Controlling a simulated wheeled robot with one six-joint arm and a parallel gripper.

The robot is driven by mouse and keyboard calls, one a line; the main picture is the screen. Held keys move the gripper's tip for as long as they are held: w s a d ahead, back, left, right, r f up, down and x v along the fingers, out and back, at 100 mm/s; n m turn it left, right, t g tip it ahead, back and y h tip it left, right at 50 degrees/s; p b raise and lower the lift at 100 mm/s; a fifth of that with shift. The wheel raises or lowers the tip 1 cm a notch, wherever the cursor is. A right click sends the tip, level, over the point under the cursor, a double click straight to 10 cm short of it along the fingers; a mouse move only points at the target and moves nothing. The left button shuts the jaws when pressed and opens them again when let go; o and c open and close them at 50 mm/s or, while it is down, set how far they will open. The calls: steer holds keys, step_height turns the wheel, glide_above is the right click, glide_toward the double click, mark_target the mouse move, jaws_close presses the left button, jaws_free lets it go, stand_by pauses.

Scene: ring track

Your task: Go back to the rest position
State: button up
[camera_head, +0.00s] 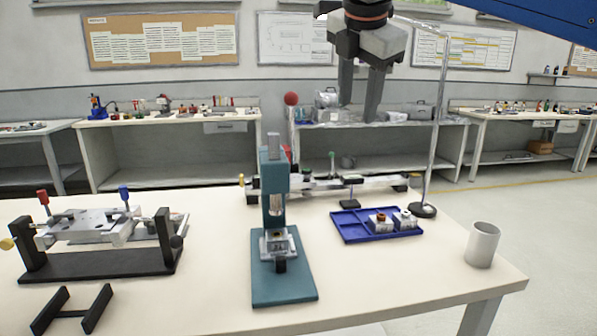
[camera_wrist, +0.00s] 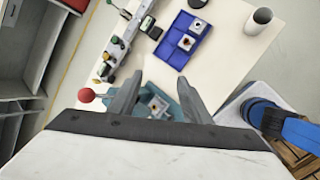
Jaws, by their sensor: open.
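My gripper (camera_head: 359,106) hangs in the air above the far side of the table, its two grey fingers pointing down and apart. Nothing is between the fingers. In the wrist view my gripper (camera_wrist: 158,92) is also open and empty, with the teal press (camera_head: 272,210) showing below it. A small metal fixture with a part (camera_head: 277,243) sits on the base of the press. The blue tray (camera_head: 348,228) lies to the right of the press and holds two small light blocks (camera_head: 380,222) in its compartments.
A metal stand pole (camera_head: 437,120) rises behind the tray, close to my gripper. A grey cup (camera_head: 482,244) stands near the table's right edge. A black-framed fixture (camera_head: 100,250) and a black bracket (camera_head: 72,310) are at the left. The front right of the table is clear.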

steer(key=s+d+f+m, duration=0.6)
steer(key=f+m, duration=0.2)
steer(key=f, duration=0.5)
steer(key=s+d+f+m+g, duration=0.1)
steer(key=s+d+f+m, duration=0.5)
steer(key=f, duration=0.8)
steer(key=s+d+f+m, duration=0.6)
steer(key=s+f+m, duration=0.2)
steer(key=f, duration=0.6)
steer(key=m, duration=0.2)
steer(key=shift+m+g+y, duration=0.3)
steer(key=shift+y, duration=0.1)
